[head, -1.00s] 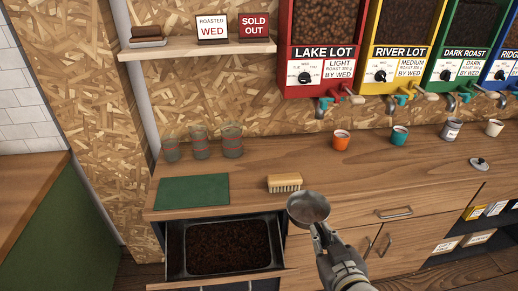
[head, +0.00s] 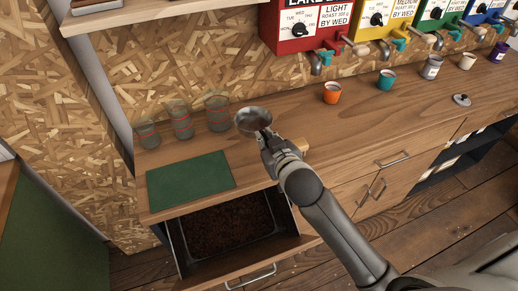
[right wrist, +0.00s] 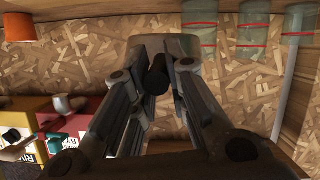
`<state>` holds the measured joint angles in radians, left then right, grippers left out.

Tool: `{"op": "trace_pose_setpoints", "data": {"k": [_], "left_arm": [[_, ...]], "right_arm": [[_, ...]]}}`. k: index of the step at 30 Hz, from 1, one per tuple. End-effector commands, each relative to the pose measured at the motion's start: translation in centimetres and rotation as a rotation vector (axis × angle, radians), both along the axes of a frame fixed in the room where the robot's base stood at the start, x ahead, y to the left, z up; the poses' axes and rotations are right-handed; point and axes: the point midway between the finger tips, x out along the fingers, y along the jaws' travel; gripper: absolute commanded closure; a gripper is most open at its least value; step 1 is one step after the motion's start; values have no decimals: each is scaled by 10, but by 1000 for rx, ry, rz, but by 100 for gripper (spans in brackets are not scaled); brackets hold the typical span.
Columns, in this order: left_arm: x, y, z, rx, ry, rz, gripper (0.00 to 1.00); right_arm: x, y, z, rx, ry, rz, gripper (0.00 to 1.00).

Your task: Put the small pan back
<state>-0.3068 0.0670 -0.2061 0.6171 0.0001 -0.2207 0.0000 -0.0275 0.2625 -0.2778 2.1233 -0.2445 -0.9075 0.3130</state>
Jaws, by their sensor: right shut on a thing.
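The small pan (head: 253,119) is a round grey metal dish. My right gripper (head: 264,138) is shut on its handle side and holds it over the wooden counter, just right of the glasses with red bands. I cannot tell whether the pan touches the counter. My left gripper is not in view.
A drawer (head: 255,276) with a bin of dark beans stands open below. A green mat (head: 190,180) lies on the counter (head: 330,140). The glasses (head: 181,120) stand left of the pan. A brush (head: 302,146) is mostly hidden behind my arm. Cups, including an orange one (head: 331,93), stand to the right.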

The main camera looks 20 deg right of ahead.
Motion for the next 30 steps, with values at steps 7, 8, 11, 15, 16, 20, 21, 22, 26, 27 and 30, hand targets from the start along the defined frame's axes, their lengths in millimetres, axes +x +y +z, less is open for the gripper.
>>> {"op": "trace_pose_setpoints", "data": {"k": [7, 8, 11, 15, 16, 20, 21, 22, 26, 27, 30], "left_arm": [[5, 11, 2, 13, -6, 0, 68], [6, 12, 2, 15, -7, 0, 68], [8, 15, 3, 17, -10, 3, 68], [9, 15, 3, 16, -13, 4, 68], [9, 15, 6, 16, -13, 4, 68], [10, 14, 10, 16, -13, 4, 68], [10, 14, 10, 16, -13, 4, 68], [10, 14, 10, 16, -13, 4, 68], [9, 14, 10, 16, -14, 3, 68], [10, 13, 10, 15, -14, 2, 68], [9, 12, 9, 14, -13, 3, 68]], "right_arm": [[28, 6, -35, 0, 2, 0, 100], [30, 6, -38, 0, 2, 0, 100], [33, 7, -42, 0, 1, 0, 100], [40, 8, -51, -1, 1, 0, 100], [39, 8, -56, -2, 5, 0, 100], [38, 8, -74, -1, 5, 0, 100], [38, 8, -77, -1, 3, 0, 100], [38, 8, -78, -1, 2, 0, 100], [38, 8, -80, 0, 0, 1, 100], [38, 8, -80, 0, 1, 1, 100], [38, 8, -80, 0, 1, 1, 100]]}}
